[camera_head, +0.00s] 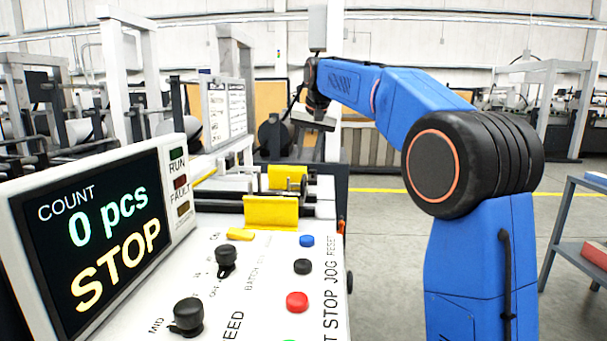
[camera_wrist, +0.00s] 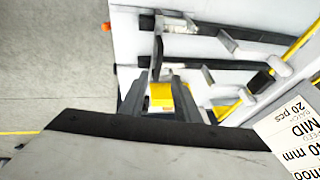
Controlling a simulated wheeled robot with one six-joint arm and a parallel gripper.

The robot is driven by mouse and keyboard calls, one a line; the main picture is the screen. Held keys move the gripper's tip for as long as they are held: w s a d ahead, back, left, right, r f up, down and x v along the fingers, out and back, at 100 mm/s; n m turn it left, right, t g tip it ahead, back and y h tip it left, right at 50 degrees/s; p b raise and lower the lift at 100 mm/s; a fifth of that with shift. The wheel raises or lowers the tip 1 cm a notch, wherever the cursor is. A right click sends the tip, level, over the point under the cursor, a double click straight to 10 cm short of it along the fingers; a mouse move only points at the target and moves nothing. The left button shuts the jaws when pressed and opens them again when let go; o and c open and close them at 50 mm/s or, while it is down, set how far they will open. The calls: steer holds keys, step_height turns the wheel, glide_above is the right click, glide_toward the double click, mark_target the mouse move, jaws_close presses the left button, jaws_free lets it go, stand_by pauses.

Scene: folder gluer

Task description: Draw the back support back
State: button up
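In the head view my gripper (camera_head: 313,118) hangs from the raised blue arm, above the far end of the machine. In the wrist view two dark grey fingers (camera_wrist: 160,98) stand apart, with a yellow block (camera_wrist: 161,95) showing between them. I see no grip on it. The head view shows a yellow plate (camera_head: 271,212) upright across the machine bed and a second yellow plate (camera_head: 287,178) behind it. I cannot tell which of these yellow parts belongs to the back support. Part of the wrist view is hidden by a grey and black shape along the bottom.
The panel display (camera_head: 97,235) reads 0 pcs and STOP. Knobs and a red button (camera_head: 297,302) sit on the near white panel. Dark rails (camera_wrist: 220,60) cross the white bed. A shelf (camera_head: 570,215) stands at the right; the floor between is clear.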

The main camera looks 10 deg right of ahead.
mark_target(303, 178)
steer(key=x, duration=0.8)
steer(key=shift+w+f, duration=0.1)
steer(key=shift+f, duration=0.25)
